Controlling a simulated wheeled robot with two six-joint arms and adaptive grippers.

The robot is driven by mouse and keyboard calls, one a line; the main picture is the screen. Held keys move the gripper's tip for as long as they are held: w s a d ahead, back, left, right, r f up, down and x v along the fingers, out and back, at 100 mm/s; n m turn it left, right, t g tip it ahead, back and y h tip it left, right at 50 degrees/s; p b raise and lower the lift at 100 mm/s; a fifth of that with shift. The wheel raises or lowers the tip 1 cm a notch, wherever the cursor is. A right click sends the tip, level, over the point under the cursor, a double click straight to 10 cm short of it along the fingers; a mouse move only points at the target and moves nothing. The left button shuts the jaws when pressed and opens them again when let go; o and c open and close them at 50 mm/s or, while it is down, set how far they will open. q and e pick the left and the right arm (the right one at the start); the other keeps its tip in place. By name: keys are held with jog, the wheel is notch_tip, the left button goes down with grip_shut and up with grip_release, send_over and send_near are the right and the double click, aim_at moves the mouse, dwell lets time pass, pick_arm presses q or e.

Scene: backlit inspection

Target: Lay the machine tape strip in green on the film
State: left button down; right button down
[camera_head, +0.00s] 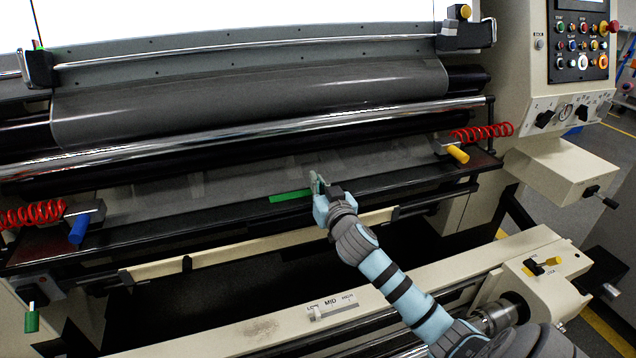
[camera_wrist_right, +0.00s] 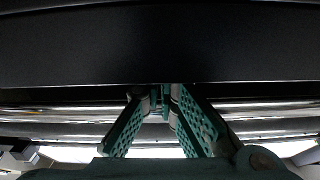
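The green tape strip (camera_head: 289,196) shows in the head view, flat and narrow, along the front edge of the grey film (camera_head: 235,187). Its right end meets my right gripper (camera_head: 318,184); I cannot tell whether it is pinched there or lies beside the fingers. In the right wrist view the teal perforated fingers of my right gripper (camera_wrist_right: 161,96) run close together at their tips. What lies between the tips is too small to tell, and the strip cannot be made out there. My left gripper is not in view.
A chrome roller (camera_head: 230,138) crosses the machine behind the film. A blue-handled block (camera_head: 84,220) with a red coiled hose stands at left, a yellow-handled one (camera_head: 452,150) at right. A dark ledge (camera_head: 400,185) runs along the front. The control panel (camera_head: 581,42) is at far right.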

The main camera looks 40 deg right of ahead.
jog(key=c, duration=2.3)
grip_release()
jog(key=o, duration=0.6)
jog(key=v, duration=1.2)
